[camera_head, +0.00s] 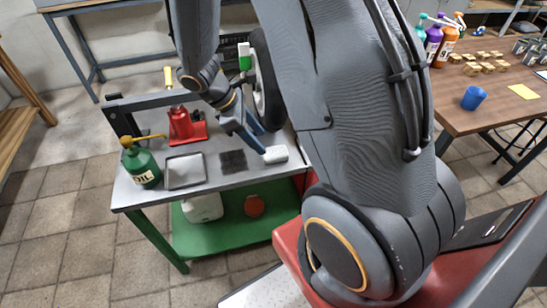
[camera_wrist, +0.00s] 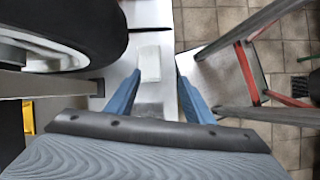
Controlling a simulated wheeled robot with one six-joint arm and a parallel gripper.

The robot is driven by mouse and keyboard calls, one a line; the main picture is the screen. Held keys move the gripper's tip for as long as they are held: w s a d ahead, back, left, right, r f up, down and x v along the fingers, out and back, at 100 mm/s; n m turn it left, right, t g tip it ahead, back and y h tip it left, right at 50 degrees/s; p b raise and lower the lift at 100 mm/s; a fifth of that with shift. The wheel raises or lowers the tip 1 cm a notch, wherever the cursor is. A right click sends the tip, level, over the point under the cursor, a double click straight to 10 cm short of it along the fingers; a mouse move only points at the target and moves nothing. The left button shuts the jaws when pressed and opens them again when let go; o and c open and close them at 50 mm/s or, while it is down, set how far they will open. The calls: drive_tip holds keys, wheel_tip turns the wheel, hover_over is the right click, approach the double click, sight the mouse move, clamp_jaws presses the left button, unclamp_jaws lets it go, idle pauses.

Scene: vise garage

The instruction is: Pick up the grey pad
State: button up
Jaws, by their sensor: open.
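Two small pads lie on the grey bench top. One is a dark grey, square, rough-looking pad (camera_head: 233,161) right of a shallow tray. The other is a pale grey-white block (camera_head: 276,154) near the bench's right edge. My gripper (camera_head: 262,142) is low over the bench beside the pale block, its blue fingers apart with nothing between them that I can see held. In the wrist view, the pale block (camera_wrist: 150,62) lies just beyond and between the open fingertips (camera_wrist: 159,73).
A wheel (camera_head: 266,85) stands close to my gripper, and its dark tyre (camera_wrist: 85,35) fills the wrist view's upper left. A red bottle jack (camera_head: 182,124), green oil can (camera_head: 142,166) and grey tray (camera_head: 185,171) stand left. A wooden table (camera_head: 490,105) is at the right.

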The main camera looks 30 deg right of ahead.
sight(272, 152)
drive_tip(key=shift+w+d+f+n+h+p, duration=0.1)
drive_tip(key=shift+d+f+n+h+p, duration=0.2)
drive_tip(key=shift+d+f, duration=0.95)
drive_tip(key=shift+w+d+f+n+h+p, duration=0.15)
drive_tip(key=shift+d+f+n, duration=0.35)
drive_tip(key=shift+f, duration=1.35)
drive_tip(key=shift+w+d+f+n+h+p, duration=0.1)
drive_tip(key=shift+d+f+n+h+p, duration=0.2)
drive_tip(key=shift+d+f, duration=0.95)
drive_tip(key=shift+a+f, duration=0.3)
drive_tip(key=shift+a, duration=0.05)
drive_tip(key=c, duration=0.7)
drive_tip(key=shift+w+a+r, duration=0.2)
drive_tip(key=shift+a+r, duration=0.2)
drive_tip(key=w+a+r+b, duration=0.1)
drive_tip(key=a+r, duration=0.1)
drive_tip(key=a, duration=0.2)
drive_tip(key=w+a+r+b, duration=0.1)
drive_tip(key=a+r, duration=0.2)
drive_tip(key=a, duration=0.1)
drive_tip(key=w+a+r+b, duration=0.1)
drive_tip(key=a+r, duration=0.1)
drive_tip(key=a, duration=0.2)
drive_tip(key=shift+w+a+r, duration=0.15)
drive_tip(key=shift+w+a, duration=0.1)
drive_tip(key=shift+a, duration=0.1)
